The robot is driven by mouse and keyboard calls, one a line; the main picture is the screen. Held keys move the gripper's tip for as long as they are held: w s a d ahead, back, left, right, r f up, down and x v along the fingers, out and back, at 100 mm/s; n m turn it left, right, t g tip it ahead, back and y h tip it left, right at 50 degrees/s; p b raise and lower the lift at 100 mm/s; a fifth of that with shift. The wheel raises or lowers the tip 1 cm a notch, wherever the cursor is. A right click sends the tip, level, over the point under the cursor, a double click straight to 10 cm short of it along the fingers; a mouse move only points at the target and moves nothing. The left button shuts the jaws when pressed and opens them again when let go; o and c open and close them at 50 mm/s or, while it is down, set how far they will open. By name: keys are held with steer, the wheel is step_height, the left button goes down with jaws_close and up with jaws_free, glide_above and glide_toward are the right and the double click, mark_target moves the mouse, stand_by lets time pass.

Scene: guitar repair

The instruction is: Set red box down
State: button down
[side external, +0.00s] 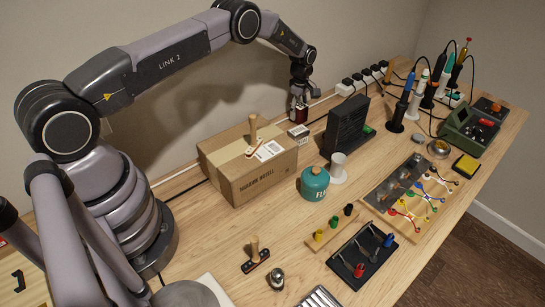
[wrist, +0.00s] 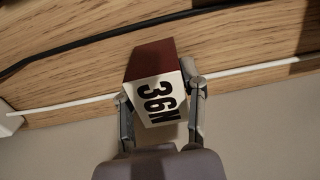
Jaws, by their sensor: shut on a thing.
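My gripper (side external: 299,98) is at the back of the table, near the wall, behind and right of the cardboard box. It is shut on the red box (side external: 299,114), a small dark red block. In the wrist view the red box (wrist: 153,85) shows a white face with "36N" on it and a dark red side. My gripper's two fingers (wrist: 160,98) press on its opposite sides. The wood table (wrist: 240,38) lies beyond the box. I cannot tell whether the box touches the table.
A large cardboard box (side external: 262,170) stands left of my gripper. A black upright unit (side external: 345,127) stands to the right. A black cable (wrist: 130,38) and a white cable (wrist: 70,103) run along the table's back.

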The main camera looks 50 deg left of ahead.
steer(key=c, duration=0.6)
jaws_free()
